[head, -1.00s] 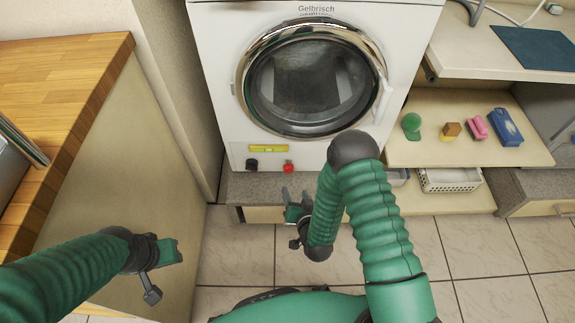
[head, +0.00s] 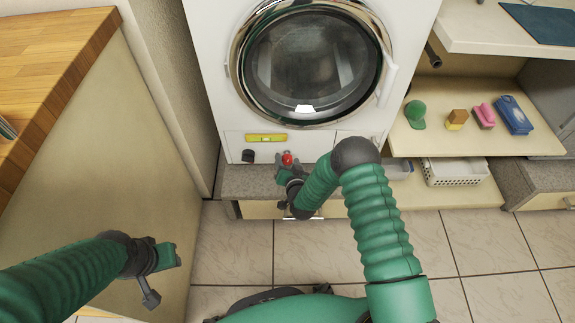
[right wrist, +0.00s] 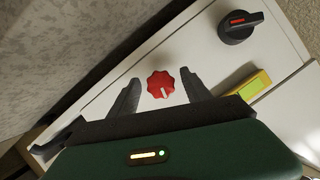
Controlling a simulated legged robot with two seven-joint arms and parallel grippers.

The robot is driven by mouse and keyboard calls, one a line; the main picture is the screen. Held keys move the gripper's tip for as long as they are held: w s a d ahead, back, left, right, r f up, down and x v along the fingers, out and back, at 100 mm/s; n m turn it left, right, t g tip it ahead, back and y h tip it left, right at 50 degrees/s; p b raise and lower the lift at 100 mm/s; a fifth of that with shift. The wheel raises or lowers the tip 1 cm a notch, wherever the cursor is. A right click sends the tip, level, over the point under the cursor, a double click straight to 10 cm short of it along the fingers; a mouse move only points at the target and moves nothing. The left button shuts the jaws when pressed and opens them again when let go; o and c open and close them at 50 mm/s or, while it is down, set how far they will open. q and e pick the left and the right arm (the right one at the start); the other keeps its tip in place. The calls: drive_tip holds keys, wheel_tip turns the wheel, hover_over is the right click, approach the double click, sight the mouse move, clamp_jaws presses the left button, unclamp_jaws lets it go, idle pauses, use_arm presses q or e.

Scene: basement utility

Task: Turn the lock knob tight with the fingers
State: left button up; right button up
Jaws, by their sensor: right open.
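The red lock knob (head: 287,159) is on the lower front panel of the white washing machine (head: 214,85). In the right wrist view the red knob (right wrist: 161,85) is scalloped, with a white mark on its face. My right gripper (head: 288,162) is at the knob. In the right wrist view its two dark fingers (right wrist: 160,90) stand apart with the knob between them, and a gap shows on both sides. My left gripper (head: 172,255) hangs at the lower left, far from the machine; its fingers are too unclear to tell their opening.
A black knob (head: 248,156) with a red mark and a yellow-green level (head: 266,138) are on the panel near the red knob. A grey plinth (head: 250,183) lies below. A wooden counter (head: 60,60) stands left.

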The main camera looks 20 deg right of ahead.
drive_tip(key=shift+w, duration=0.15)
clamp_jaws()
idle(0.4)
